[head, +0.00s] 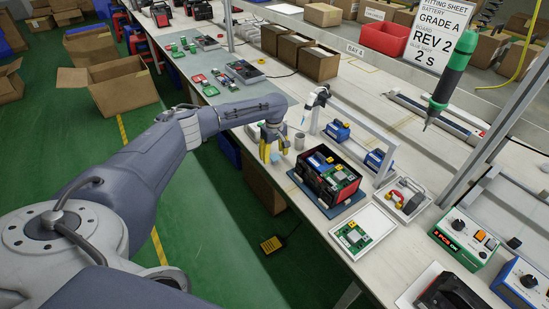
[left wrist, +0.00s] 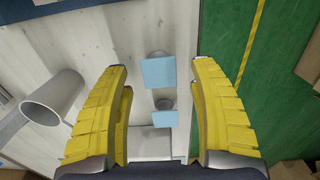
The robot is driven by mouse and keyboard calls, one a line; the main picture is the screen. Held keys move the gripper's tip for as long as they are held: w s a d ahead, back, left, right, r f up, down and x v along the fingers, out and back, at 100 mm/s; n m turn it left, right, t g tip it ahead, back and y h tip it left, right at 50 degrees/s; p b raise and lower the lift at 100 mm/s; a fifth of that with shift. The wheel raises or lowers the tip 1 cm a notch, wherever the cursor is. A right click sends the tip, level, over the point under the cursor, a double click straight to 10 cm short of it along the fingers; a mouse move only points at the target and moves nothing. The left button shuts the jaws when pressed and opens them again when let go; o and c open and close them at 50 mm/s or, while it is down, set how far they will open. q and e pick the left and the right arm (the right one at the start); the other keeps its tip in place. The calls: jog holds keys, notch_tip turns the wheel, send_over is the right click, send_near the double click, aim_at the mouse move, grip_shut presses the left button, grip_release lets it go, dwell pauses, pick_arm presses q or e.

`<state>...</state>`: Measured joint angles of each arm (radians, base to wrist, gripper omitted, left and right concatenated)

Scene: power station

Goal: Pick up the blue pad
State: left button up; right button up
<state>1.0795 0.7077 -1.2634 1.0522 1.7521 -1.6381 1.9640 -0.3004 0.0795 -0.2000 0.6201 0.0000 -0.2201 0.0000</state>
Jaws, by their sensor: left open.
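My left gripper (head: 274,152) points down over the near edge of the workbench, with its yellow fingers apart and nothing held. In the left wrist view, two light blue square pads show between the open fingers. The farther blue pad (left wrist: 158,72) lies level with the fingertips in the picture; the nearer blue pad (left wrist: 164,118) is lower, between the fingers. Each pad has a small grey round piece at its upper edge. I cannot tell how far the fingertips are above them. In the head view the fingers largely hide this spot. My right gripper is not in view.
An open battery case (head: 325,178) on a blue mat is to the right. A green-black screwdriver (head: 449,78) hangs above. The bench edge drops to green floor.

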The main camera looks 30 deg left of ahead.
pick_arm(q)
jog(key=shift+f, duration=0.25)
dwell(0.5)
jog(key=c, duration=0.9)
